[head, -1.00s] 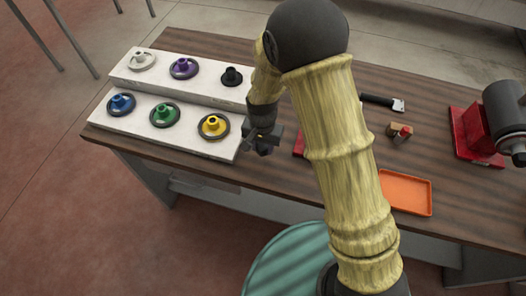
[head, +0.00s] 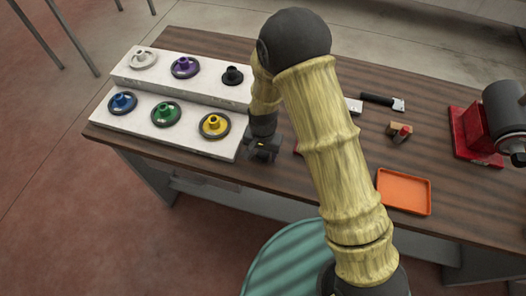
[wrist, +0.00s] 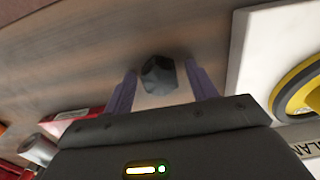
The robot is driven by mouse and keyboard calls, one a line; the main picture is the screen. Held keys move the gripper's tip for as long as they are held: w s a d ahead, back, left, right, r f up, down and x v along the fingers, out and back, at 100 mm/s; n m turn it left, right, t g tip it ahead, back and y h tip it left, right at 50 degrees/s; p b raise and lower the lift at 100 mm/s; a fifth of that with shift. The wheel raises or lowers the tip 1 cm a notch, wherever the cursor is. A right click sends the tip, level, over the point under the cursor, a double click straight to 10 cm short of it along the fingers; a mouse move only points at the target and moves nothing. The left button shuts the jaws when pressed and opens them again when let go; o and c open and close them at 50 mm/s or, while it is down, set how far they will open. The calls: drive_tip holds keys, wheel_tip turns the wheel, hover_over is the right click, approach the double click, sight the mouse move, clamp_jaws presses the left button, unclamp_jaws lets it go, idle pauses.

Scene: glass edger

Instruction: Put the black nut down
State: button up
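The black nut (wrist: 158,75) is a dark, faceted piece in the wrist view. It appears to rest on the wooden table, between and just ahead of my fingertips. My gripper (wrist: 161,82) is open, its two purplish fingers standing apart with a gap on each side of the nut. In the head view my gripper (head: 262,152) is low over the table, just right of the white stepped stand. The nut cannot be made out there.
The white stand (head: 225,148) holds several coloured knobbed discs; the yellow one (head: 214,125) is closest to my gripper. An orange tray (head: 404,192), a black-handled tool (head: 380,101) and a red-based machine (head: 470,135) are to the right. The table's front edge is close.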

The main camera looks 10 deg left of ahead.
sight(263, 153)
wheel_tip(263, 153, up, 12)
drive_tip(key=b, duration=0.2)
drive_tip(key=shift+r, duration=0.2)
idle(0.5)
idle(0.6)
drive_tip(key=s+d+r+t, duration=0.1)
drive_tip(key=s+d+r, duration=0.2)
drive_tip(key=d, duration=1)
drive_tip(key=s+d+r+n+t, duration=0.1)
drive_tip(key=s+d+r, duration=0.2)
drive_tip(key=d, duration=0.9)
drive_tip(key=shift+s+d+t, duration=0.3)
drive_tip(key=shift+s+d, duration=0.05)
drive_tip(key=shift+s, duration=0.2)
drive_tip(key=shift+r, duration=0.1)
